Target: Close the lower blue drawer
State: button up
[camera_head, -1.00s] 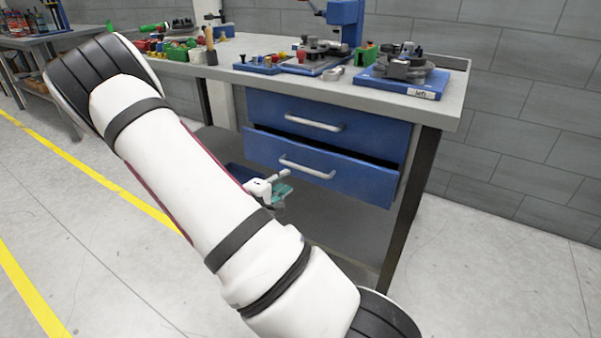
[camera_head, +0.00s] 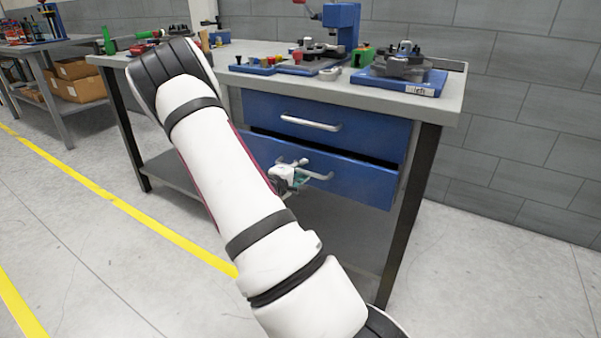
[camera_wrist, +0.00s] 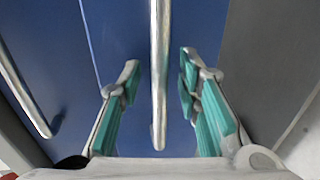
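The lower blue drawer (camera_head: 352,179) stands partly open under the bench, with a dark gap above its front. Its silver bar handle (camera_head: 322,176) is partly hidden by my gripper (camera_head: 290,176) in the head view. In the wrist view the drawer handle (camera_wrist: 158,70) runs between the two teal-padded fingers of my gripper (camera_wrist: 158,85). The fingers are spread wide, with a gap on both sides of the handle. The upper blue drawer (camera_head: 345,125) looks shut; its handle (camera_wrist: 22,92) shows at the left in the wrist view.
The workbench (camera_head: 440,104) carries a blue press (camera_head: 341,25) and a blue-based fixture (camera_head: 405,80). A dark bench leg (camera_head: 408,220) stands right of the drawers. A lower shelf (camera_head: 340,225) lies beneath. The floor in front is open.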

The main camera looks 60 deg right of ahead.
aim_at(307, 184)
grip_shut()
jog(key=shift+r+p+x, duration=0.2)
jog(key=shift+x, duration=0.9)
jog(key=shift+r+p+x, duration=0.2)
jog(key=shift+r+x, duration=0.05)
jog(key=shift+x, duration=0.85)
jog(key=shift+d+r, duration=0.1)
grip_release()
jog(key=shift+d, duration=0.1)
jog(key=v, duration=1.2)
jog(key=shift+w, duration=0.1)
